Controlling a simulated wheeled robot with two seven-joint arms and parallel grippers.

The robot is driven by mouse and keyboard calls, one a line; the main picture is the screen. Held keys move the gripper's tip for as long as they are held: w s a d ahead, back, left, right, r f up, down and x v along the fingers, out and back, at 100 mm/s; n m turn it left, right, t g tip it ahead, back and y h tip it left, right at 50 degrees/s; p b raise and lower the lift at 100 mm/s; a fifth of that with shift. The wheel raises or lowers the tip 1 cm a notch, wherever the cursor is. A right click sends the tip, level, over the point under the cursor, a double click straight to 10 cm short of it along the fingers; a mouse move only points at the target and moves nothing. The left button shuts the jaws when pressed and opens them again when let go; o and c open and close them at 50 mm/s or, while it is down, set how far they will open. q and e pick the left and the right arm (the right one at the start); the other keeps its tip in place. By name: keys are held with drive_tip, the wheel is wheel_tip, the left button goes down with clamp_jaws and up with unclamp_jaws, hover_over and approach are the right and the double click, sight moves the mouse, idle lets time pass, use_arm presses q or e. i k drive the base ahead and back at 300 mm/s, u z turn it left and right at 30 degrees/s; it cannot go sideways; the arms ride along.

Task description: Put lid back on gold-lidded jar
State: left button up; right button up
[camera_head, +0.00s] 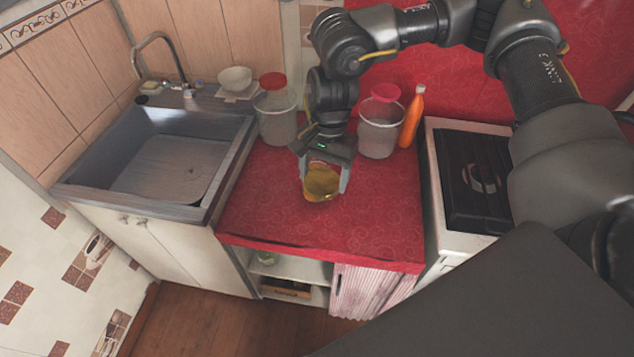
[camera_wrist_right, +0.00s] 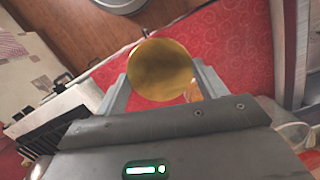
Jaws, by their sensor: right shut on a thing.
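The gold lid (camera_head: 320,182) is between the fingers of my right gripper (camera_head: 322,190), over the red counter. In the right wrist view the lid (camera_wrist_right: 160,70) shows as a round gold disc, with a finger of the gripper (camera_wrist_right: 160,90) on each side. My right gripper is shut on it. A small amber patch shows beside the lid in the wrist view; I cannot tell what it is. I cannot make out the body of the gold-lidded jar or whether the lid touches anything below. My left gripper is not in view.
A red-lidded clear jar (camera_head: 277,118) and a pink-lidded clear jar (camera_head: 379,132) stand behind the gripper. An orange bottle (camera_head: 412,118) stands by the right one. A sink (camera_head: 170,165) lies left, a stove (camera_head: 475,180) right. The counter front (camera_head: 375,225) is clear.

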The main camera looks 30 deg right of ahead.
sight(314, 162)
drive_tip(key=z, duration=0.2)
drive_tip(key=k, duration=0.3)
drive_tip(key=z, duration=1.05)
drive_tip(key=k, duration=1.05)
drive_tip(key=z, duration=0.75)
drive_tip(key=i, duration=0.6)
drive_tip(key=u, duration=0.15)
